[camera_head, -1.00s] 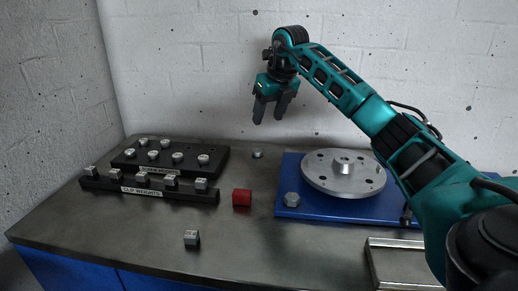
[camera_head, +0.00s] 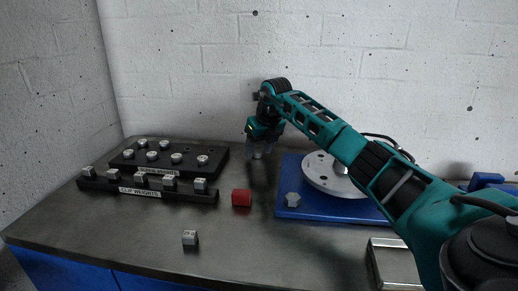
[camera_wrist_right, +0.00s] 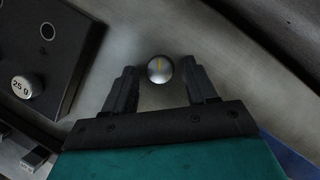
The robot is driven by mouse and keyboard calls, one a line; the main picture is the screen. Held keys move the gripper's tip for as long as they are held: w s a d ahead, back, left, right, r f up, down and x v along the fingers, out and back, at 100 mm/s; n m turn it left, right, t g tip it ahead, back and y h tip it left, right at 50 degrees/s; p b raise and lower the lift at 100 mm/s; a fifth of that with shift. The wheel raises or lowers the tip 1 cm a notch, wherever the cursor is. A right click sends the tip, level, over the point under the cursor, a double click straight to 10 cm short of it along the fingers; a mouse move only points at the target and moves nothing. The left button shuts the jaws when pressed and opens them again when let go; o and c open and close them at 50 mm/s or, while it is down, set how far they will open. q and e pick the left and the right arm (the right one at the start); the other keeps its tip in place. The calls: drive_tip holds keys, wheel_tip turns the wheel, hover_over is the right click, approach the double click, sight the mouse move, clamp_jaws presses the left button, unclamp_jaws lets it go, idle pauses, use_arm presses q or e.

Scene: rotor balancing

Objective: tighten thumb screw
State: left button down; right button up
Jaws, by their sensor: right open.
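In the right wrist view a round silver thumb screw (camera_wrist_right: 160,69) lies on the metal bench top, seen from above with its head up. My right gripper (camera_wrist_right: 160,80) is open, with one finger on each side of the screw and a gap on both sides. In the head view my right gripper (camera_head: 259,153) is low over the bench, left of the rotor, and it hides the screw. The silver rotor disc (camera_head: 322,174) sits on a blue base (camera_head: 330,208), partly hidden behind my right arm. My left gripper is not in view.
A black screw-weight rack (camera_head: 215,162) and a clip-weight rack (camera_head: 205,196) stand at the left. The bench front is mostly clear.

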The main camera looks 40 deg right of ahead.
drive_tip(key=shift+c, duration=0.3)
drive_tip(key=c, duration=1)
drive_tip(key=shift+r+m+p, duration=0.15)
drive_tip(key=shift+m+p, duration=0.25)
drive_tip(key=shift+p, duration=0.25)
drive_tip(key=shift+a+m+h+p, duration=0.1)
drive_tip(key=shift+m+h+p, duration=0.2)
drive_tip(key=shift+p, duration=0.1)
drive_tip(key=shift+m+p, duration=0.6)
drive_tip(key=shift+p, duration=0.05)
drive_tip(key=shift+w+a+m+g+h+p, duration=0.1)
drive_tip(key=shift+m+g+h+p, duration=0.2)
drive_tip(key=shift+m+h+p, duration=0.55)
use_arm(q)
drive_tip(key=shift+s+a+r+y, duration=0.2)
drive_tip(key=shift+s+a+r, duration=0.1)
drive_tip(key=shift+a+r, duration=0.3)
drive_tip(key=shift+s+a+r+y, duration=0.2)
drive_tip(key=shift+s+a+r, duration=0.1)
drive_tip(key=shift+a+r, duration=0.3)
use_arm(e)
drive_tip(key=shift+m, duration=0.85)
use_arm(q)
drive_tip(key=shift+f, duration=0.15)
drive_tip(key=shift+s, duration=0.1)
